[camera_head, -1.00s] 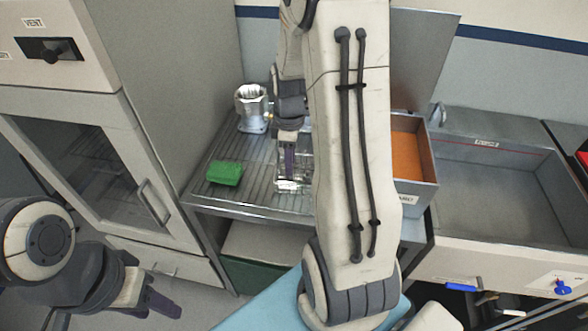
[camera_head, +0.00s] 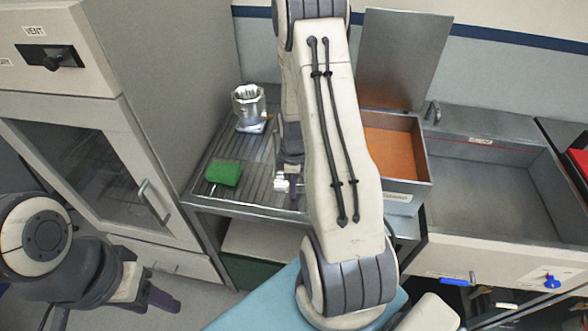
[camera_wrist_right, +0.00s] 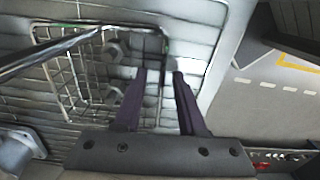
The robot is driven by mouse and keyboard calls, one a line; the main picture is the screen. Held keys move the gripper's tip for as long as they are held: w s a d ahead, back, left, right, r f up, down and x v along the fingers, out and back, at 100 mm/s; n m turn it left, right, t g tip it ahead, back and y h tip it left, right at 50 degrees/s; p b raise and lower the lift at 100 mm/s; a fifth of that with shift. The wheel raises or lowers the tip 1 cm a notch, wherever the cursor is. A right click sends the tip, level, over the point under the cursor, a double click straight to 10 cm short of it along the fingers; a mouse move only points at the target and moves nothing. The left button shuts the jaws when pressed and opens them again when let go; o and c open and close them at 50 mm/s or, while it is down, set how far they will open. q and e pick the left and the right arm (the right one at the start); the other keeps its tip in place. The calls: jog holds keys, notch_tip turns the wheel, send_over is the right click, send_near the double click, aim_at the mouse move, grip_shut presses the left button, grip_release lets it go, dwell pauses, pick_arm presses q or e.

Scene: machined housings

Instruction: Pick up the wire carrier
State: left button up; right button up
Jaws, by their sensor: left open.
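The wire carrier (camera_wrist_right: 105,75) is a thin metal basket in the right wrist view, with a long bar (camera_wrist_right: 50,50) across its upper left and metal fittings (camera_wrist_right: 112,52) inside it. In the head view only a small bright part of it (camera_head: 281,184) shows; my right arm hides the rest. My right gripper (camera_wrist_right: 158,74) has its fingers apart at the carrier's right side, which appears to lie between them; contact cannot be told. It also shows in the head view (camera_head: 291,188). My left gripper (camera_head: 165,300) is open and empty at the lower left, away from the bench.
An open-lidded bin with an orange inside (camera_head: 393,152) stands right of my arm. A sink basin (camera_head: 490,180) lies further right. A cabinet (camera_head: 100,170) is at left.

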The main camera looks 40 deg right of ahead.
grip_shut()
dwell(1.4)
